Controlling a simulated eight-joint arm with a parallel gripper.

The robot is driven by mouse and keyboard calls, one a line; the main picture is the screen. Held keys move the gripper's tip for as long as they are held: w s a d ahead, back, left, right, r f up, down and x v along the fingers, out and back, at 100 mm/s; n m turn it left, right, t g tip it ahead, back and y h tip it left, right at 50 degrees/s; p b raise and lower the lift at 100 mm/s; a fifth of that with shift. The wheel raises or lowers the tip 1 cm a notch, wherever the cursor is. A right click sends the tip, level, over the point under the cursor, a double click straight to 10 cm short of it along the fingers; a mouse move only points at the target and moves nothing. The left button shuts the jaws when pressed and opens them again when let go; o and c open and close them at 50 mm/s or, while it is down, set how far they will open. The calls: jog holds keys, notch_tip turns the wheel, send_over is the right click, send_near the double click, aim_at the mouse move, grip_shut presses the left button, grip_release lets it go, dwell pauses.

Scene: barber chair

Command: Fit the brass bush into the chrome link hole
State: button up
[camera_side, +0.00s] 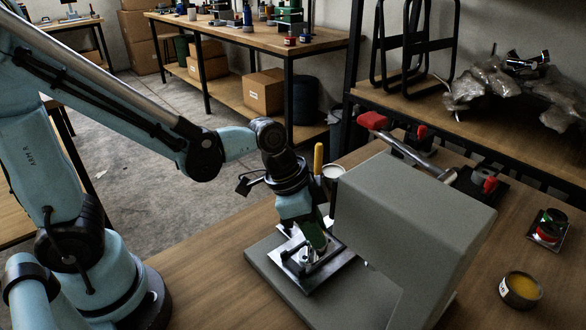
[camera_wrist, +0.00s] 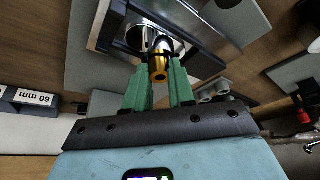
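The brass bush (camera_wrist: 158,66) is a small gold cylinder between my two green fingertips in the wrist view, with its open end toward the camera. My gripper (camera_wrist: 158,72) appears shut on it. The chrome link (camera_wrist: 143,36) is just beyond the bush in the wrist view. The bush's far end overlaps the link in the picture; I cannot tell whether it is in the hole, which is hidden. In the side view my gripper (camera_side: 318,240) points down over a metal plate (camera_side: 300,272) with shiny parts on it. The bush cannot be made out there.
The grey press-like body (camera_side: 415,205) stands close on the right of my gripper. A yellow-handled tool (camera_side: 318,158) stands in a cup behind it. A yellow tin (camera_side: 521,290) is at the right. The bench's front left is clear.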

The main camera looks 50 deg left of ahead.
jog(key=o, duration=0.4)
jog(key=shift+a+f, duration=0.1)
jog(key=shift+s, duration=0.1)
jog(key=v, duration=1.2)
jog(key=a+f+n+t+y, duration=0.3)
jog(key=a+n+t, duration=0.1)
jog(key=a+n, duration=0.4)
jog(key=shift+f+n, duration=0.25)
jog(key=shift+n, duration=0.25)
